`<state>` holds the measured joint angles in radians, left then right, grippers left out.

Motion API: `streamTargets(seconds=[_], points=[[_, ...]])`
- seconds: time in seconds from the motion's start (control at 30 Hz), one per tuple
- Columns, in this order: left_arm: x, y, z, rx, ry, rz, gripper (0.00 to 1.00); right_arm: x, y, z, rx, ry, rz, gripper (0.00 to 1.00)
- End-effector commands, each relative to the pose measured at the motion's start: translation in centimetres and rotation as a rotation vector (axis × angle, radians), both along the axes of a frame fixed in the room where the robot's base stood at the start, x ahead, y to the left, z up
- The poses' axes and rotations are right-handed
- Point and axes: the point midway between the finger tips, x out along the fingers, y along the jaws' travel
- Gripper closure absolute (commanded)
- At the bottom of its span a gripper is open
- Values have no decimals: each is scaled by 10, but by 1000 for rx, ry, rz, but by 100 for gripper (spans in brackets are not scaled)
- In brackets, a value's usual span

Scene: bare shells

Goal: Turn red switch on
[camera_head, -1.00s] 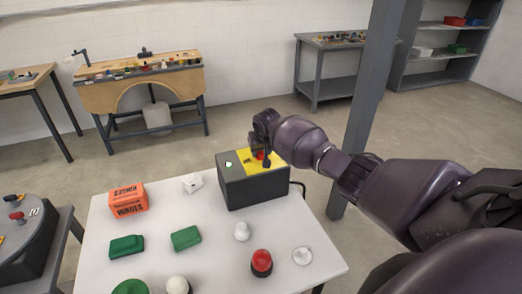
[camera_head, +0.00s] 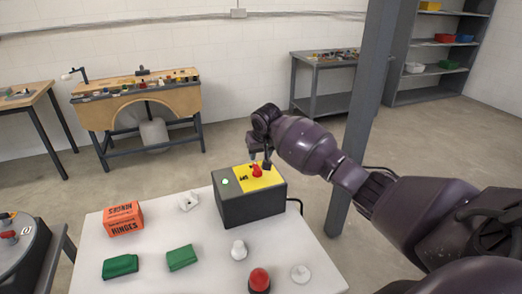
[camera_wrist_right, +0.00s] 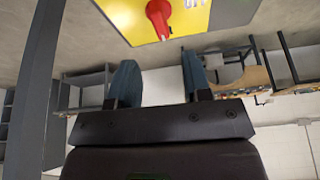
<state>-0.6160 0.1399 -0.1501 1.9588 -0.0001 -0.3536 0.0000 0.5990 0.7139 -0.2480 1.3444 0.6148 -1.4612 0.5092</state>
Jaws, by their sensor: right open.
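A dark grey switch box (camera_head: 250,208) with a yellow top plate stands at the back of the white table. My left gripper is not in view.
On the white table (camera_head: 210,278) are an orange hinges box (camera_head: 124,219), two green blocks (camera_head: 181,257), a white piece (camera_head: 188,202), a white knob (camera_head: 239,250), a red-domed button (camera_head: 259,280) and a white disc (camera_head: 301,273). A grey post (camera_head: 362,120) stands behind, right of the box.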

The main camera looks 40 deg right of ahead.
Motion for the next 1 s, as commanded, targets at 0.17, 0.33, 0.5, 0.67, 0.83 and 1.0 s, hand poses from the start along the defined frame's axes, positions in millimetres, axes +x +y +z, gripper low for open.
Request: streamTargets(seconds=[0.17,0.33,0.5,0.67,0.83,1.0], points=[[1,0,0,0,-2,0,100,-6,1,14,-2,-1,1,55],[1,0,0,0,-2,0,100,-7,2,18,-1,0,0,55],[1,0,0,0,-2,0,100,-7,2,18,-1,0,0,55],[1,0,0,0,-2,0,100,-7,2,18,-1,0,0,55],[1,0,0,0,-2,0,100,-9,3,15,-1,2,4,55],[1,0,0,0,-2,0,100,-32,23,-18,-11,28,62,55]])
